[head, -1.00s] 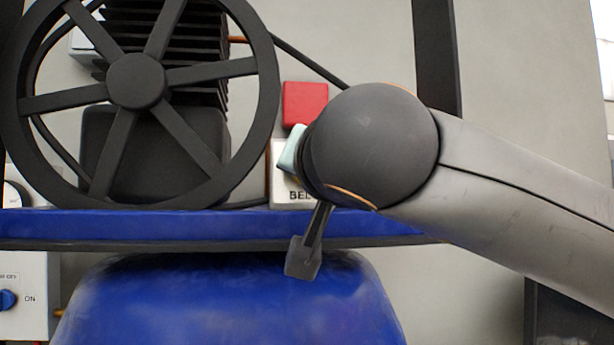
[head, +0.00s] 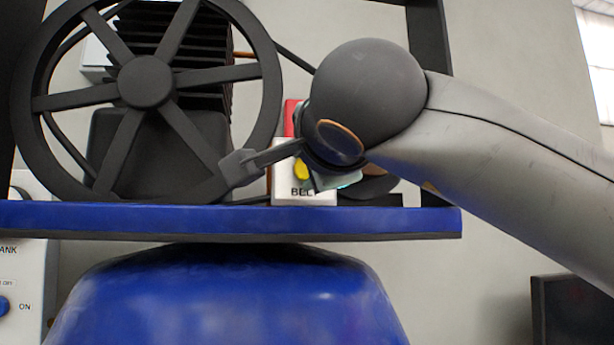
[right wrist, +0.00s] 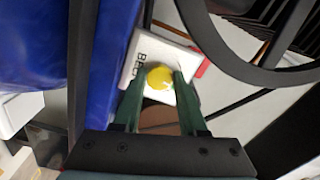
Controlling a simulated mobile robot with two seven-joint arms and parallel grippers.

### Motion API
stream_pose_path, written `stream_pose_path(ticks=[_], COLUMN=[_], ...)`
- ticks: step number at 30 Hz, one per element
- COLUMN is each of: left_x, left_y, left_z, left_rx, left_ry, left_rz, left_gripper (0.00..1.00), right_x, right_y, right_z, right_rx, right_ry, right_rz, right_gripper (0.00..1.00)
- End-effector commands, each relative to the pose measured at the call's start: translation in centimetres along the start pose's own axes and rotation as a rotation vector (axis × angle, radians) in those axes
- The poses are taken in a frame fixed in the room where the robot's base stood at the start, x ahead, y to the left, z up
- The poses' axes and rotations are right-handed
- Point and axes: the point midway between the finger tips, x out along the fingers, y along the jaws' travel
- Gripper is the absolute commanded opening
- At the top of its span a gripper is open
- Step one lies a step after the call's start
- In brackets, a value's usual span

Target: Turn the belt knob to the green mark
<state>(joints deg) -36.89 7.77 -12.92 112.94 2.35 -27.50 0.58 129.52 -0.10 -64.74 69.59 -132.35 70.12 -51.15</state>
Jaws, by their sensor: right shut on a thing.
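The belt knob (right wrist: 159,77) is round and yellow, on the face of a white box (right wrist: 138,60) lettered "BEL…". In the head view a yellow piece of the knob (head: 302,170) shows on the white box (head: 290,190), the rest hidden by my right wrist. My right gripper (right wrist: 158,88) has its two green fingers on either side of the knob and is shut on it. A small pale mark shows on the knob in the right wrist view. I cannot make out a green mark. My left gripper is not in view.
A large black spoked wheel (head: 146,82) stands left of the box, close to my right wrist. A red block (head: 290,117) is just behind the box. The blue shelf (head: 180,222) runs below, above a blue tank (head: 220,300). A white switch panel (head: 22,285) is at lower left.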

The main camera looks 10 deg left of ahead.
Motion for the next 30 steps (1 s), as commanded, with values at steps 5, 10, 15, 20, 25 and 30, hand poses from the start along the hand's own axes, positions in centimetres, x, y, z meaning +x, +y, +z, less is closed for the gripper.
stream_pose_path(ticks=[5, 10, 15, 20, 25, 30], left_x=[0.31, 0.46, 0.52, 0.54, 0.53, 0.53], left_y=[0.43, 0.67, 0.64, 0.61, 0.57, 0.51], left_z=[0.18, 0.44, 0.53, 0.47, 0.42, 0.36], left_rx=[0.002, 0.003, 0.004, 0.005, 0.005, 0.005], left_ry=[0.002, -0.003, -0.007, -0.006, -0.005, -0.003], left_rz=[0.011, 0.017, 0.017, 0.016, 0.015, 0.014], left_gripper=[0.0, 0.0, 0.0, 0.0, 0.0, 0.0], right_x=[-0.01, 0.0, 0.01, 0.01, 0.01, 0.01], right_y=[0.03, -0.01, -0.05, -0.07, -0.07, -0.06], right_z=[-0.01, -0.02, -0.05, -0.06, -0.07, -0.06], right_rx=[0.101, 0.16, 0.19, 0.198, 0.197, 0.197], right_ry=[0.002, 0.002, 0.002, 0.002, 0.002, 0.002], right_rz=[-0.001, 0.0, 0.0, 0.0, 0.001, 0.001], right_gripper=[0.0, 0.0, 0.0, 0.0, 0.0, 0.48])
